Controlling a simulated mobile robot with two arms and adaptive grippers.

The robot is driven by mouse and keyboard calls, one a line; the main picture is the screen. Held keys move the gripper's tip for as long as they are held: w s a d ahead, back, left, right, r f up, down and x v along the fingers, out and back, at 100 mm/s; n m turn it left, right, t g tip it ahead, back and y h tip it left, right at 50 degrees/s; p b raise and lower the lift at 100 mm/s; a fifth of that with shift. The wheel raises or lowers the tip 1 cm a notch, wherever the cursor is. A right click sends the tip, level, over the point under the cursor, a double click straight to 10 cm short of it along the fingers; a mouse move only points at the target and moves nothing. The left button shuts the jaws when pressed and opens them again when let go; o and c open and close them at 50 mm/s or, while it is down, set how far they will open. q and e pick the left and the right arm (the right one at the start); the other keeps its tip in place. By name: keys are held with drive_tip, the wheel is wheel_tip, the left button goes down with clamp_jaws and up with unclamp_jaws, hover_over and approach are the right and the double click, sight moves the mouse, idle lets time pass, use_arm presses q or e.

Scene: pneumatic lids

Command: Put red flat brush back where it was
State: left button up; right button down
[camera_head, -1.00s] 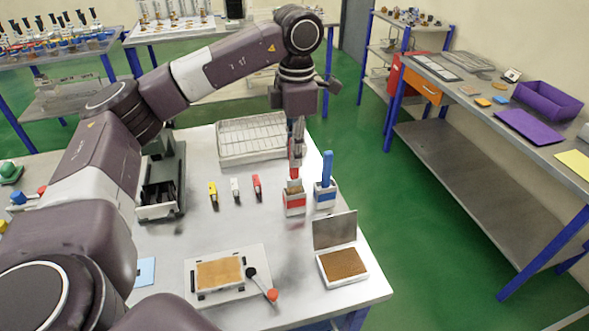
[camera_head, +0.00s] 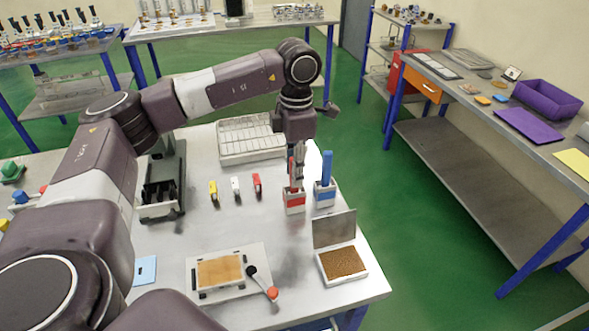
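The red flat brush (camera_head: 293,176) is upright at the white holder with a red band (camera_head: 295,203). Its lower end is at the holder's opening and hidden by the rim. My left gripper (camera_head: 298,160) points down from above, its fingers close together around the upper part of the brush. They look shut on it, though the fingertips are small in the picture. The blue brush (camera_head: 326,167) stands in the holder with a blue band (camera_head: 325,195), just to the right. My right gripper is not in view.
An open box with brown filling (camera_head: 342,263) and a plate with an orange pad (camera_head: 219,272) lie in front. Small yellow, white and red clips (camera_head: 257,184) stand left of the holders. A white compartment tray (camera_head: 250,138) lies behind. The table's right edge is close.

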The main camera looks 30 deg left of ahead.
use_arm(q)
drive_tip(key=shift+r, duration=0.5)
wheel_tip(320, 180, up, 10)
drive_tip(key=shift+w+d+r+b, duration=0.1)
drive_tip(key=shift+b, duration=0.75)
drive_tip(key=shift+r, duration=0.6)
